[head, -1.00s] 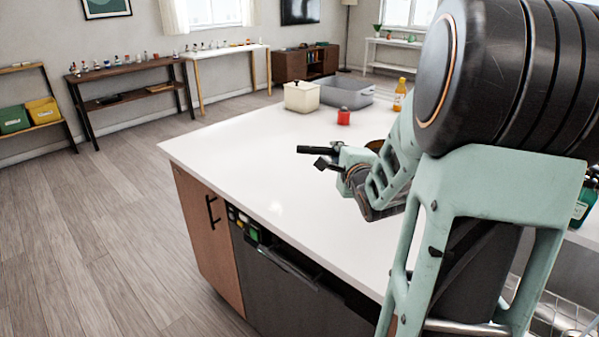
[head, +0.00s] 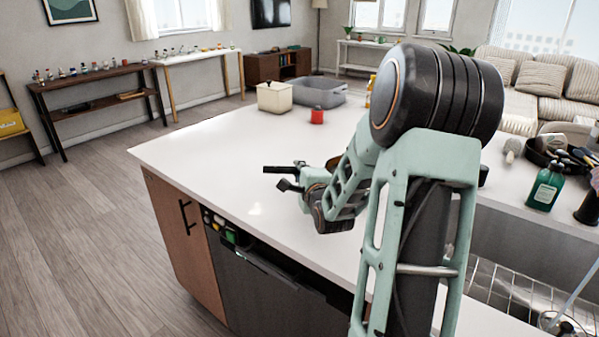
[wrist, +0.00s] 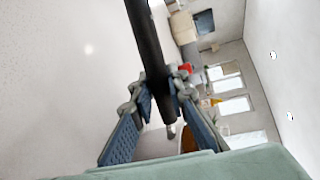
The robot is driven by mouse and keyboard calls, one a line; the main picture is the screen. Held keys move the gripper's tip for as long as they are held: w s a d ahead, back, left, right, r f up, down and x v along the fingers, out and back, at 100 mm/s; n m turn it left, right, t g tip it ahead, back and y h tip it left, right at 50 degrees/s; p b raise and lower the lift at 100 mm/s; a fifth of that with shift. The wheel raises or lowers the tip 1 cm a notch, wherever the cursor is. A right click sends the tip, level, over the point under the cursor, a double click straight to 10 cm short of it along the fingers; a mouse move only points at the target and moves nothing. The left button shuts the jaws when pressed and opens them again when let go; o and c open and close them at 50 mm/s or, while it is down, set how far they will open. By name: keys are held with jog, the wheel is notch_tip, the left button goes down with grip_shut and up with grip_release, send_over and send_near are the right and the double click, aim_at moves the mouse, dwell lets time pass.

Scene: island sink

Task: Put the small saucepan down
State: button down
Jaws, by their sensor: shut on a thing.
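My gripper (head: 303,180) is shut on the black handle (head: 279,169) of the small saucepan, over the white countertop. In the wrist view the handle (wrist: 149,45) runs between the two blue-padded fingers of my gripper (wrist: 158,88). A pale metal piece shows at its lower end. The saucepan's body is hidden behind my arm in the head view. An orange-brown patch (wrist: 188,143) in the wrist view may be part of it. I cannot tell whether the pan touches the counter.
A cream pot (head: 274,98), a grey bin (head: 320,93) and a red item (head: 317,117) stand at the counter's far end. A sink with a rack (head: 505,292) and a green soap bottle (head: 545,187) lie right. The counter's left part is clear.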

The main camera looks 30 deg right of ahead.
jog(key=shift+r, duration=0.15)
jog(key=c, duration=1.9)
grip_release()
jog(key=shift+f, duration=0.2)
jog(key=shift+r, duration=0.25)
jog(key=shift+b+v, duration=0.7)
jog(key=shift+v, duration=5.35)
jog(key=shift+d+f, duration=0.1)
